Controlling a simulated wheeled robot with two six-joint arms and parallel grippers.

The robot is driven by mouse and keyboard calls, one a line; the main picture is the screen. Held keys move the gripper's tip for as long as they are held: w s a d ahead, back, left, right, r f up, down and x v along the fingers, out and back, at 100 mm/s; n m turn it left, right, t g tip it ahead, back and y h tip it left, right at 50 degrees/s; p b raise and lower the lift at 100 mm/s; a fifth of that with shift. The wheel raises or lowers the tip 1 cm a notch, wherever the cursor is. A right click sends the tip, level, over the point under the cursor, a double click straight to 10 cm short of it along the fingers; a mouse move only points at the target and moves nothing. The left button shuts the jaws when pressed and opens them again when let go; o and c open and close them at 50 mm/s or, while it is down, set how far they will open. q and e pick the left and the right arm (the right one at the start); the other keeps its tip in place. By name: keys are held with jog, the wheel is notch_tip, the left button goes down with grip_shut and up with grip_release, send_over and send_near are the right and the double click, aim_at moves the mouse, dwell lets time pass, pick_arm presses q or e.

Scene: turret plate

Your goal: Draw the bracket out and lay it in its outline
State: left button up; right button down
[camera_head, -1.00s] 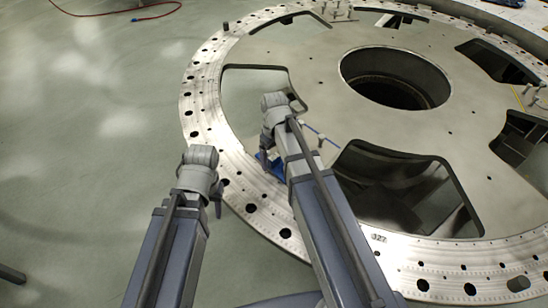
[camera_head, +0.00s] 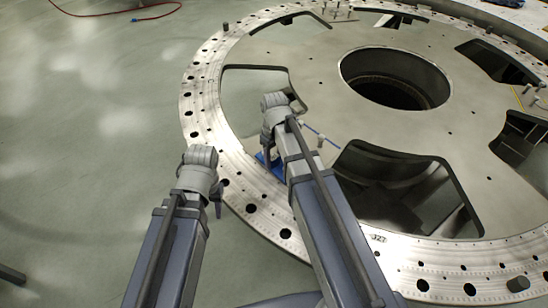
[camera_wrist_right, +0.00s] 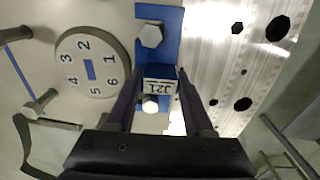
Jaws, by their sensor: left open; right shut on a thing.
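In the right wrist view, my right gripper (camera_wrist_right: 166,76) is shut on a small blue part with a pale label (camera_wrist_right: 159,86), which I take as the bracket. The label reads upside down, like J21. My left gripper (camera_head: 218,204) is open and empty, near the ring's outer edge. I cannot make out an outline.
The large plate (camera_head: 290,45) has a big central hole (camera_head: 395,78) and several cut-outs. A perforated metal ring (camera_head: 205,105) surrounds it. Open floor (camera_head: 80,150) lies left.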

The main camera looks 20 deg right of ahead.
jog(key=shift+s+a+r, duration=0.15)
jog(key=shift+s+a, duration=0.1)
jog(key=shift+a, duration=0.3)
jog(key=shift+s+a, duration=0.1)
jog(key=shift+a, duration=0.05)
dwell(0.5)
jog(key=shift+s+a, duration=0.4)
jog(key=shift+a, duration=0.45)
jog(key=shift+s+a, duration=0.4)
jog(key=shift+a, duration=0.45)
jog(key=shift+r, duration=0.1)
notch_tip(320, 180, up, 8)
jog(key=p, duration=0.8)
jog(key=shift+d, duration=0.1)
